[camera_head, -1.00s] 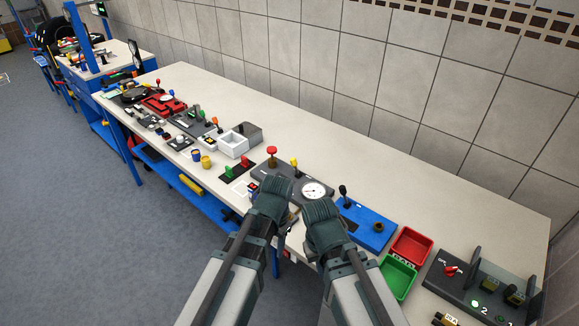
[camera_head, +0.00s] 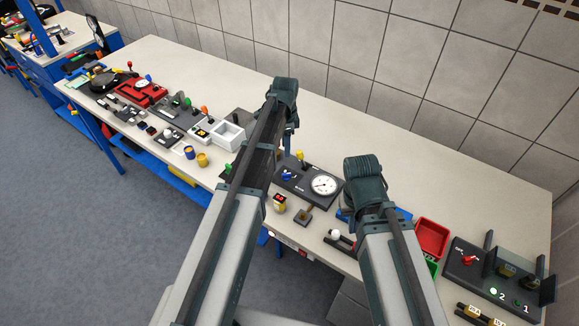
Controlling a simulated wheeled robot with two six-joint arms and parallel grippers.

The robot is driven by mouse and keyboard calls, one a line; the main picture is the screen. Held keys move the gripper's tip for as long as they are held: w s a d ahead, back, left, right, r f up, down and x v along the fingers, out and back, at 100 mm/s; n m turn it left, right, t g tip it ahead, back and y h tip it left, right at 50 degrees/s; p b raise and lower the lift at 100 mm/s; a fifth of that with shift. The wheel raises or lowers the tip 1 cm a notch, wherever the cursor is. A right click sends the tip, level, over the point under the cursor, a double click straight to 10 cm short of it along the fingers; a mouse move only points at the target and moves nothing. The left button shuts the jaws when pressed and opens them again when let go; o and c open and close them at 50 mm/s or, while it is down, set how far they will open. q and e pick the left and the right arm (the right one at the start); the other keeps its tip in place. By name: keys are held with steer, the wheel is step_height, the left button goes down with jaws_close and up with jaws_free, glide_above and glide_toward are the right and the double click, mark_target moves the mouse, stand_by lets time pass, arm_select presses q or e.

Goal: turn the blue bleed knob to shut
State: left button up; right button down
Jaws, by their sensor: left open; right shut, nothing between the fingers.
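The blue bleed knob (camera_head: 288,176) is on a dark plate (camera_head: 305,193) near the middle of the bench. The plate also has a round white gauge (camera_head: 325,186) and a yellow-topped knob (camera_head: 300,156). My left gripper (camera_head: 290,135) is open and empty, above and behind the blue knob in the picture; its fingers are seen end-on and partly hidden. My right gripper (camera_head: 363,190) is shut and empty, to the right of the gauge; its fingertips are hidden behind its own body. Neither gripper touches the blue knob.
A red bin (camera_head: 432,238) and a dark unit with a red switch (camera_head: 469,260) are at right. A blue plate (camera_head: 402,214) is partly hidden behind my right arm. The bench behind the plate is clear.

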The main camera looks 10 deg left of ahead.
mark_target(286, 174)
arm_select(q)
step_height(286, 174, down, 14)
steer(key=b, duration=1.3)
steer(key=shift+b, duration=0.4)
arm_select(e)
step_height(286, 174, down, 14)
steer(key=shift+r, duration=0.1)
arm_select(q)
steer(key=shift+s+r, duration=0.1)
jaws_close()
